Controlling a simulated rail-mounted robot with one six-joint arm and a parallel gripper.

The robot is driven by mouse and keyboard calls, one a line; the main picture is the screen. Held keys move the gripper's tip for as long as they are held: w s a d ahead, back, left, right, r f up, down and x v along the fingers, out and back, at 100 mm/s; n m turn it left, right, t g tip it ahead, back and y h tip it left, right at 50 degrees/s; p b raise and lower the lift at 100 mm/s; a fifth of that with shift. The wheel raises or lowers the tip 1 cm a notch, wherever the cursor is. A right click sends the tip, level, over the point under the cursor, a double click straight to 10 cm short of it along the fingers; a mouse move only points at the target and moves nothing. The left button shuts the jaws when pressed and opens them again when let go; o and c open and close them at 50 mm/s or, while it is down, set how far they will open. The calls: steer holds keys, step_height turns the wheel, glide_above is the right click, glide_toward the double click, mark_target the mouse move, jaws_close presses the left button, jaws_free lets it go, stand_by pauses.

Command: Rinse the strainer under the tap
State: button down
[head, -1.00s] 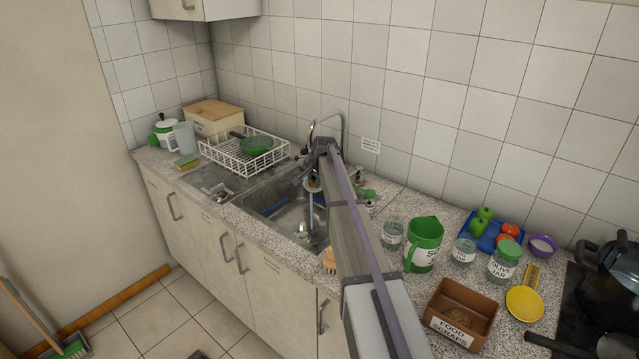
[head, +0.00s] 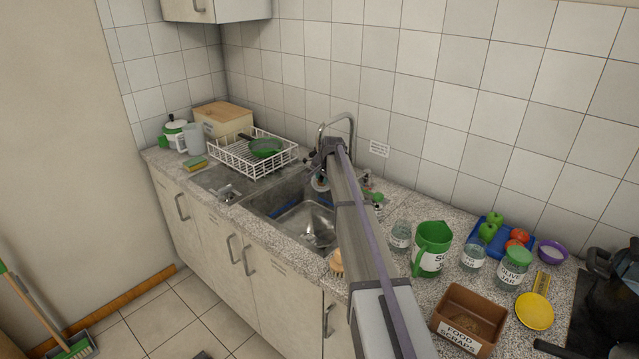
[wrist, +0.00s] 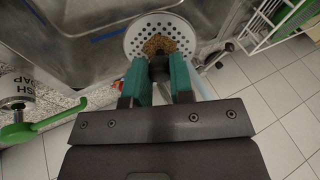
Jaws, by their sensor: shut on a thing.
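My gripper (wrist: 160,72) is shut on the dark central knob of the strainer (wrist: 133,38), a round pale disc full of small holes. Brown crumbs lie on the disc beside the knob in the wrist view. In the head view my gripper (head: 320,174) is over the sink (head: 290,216), and the strainer (head: 320,184) shows only as a small pale shape below it. The curved metal tap (head: 353,128) stands behind my arm, which hides its lower part. I see no clear water stream now.
A white dish rack (head: 232,160) with a green pan stands left of the sink. Jars, a green jug (head: 432,248) and a brown food scraps box (head: 468,312) crowd the right counter.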

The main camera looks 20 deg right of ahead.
steer(key=shift+d, duration=0.2)
steer(key=shift+s, duration=0.1)
steer(key=s, duration=0.8)
steer(key=shift+a, duration=0.35)
steer(key=shift+w, duration=0.1)
stand_by(1.0)
steer(key=s+r+p, duration=0.4)
steer(key=s, duration=0.1)
steer(key=shift+a, duration=0.2)
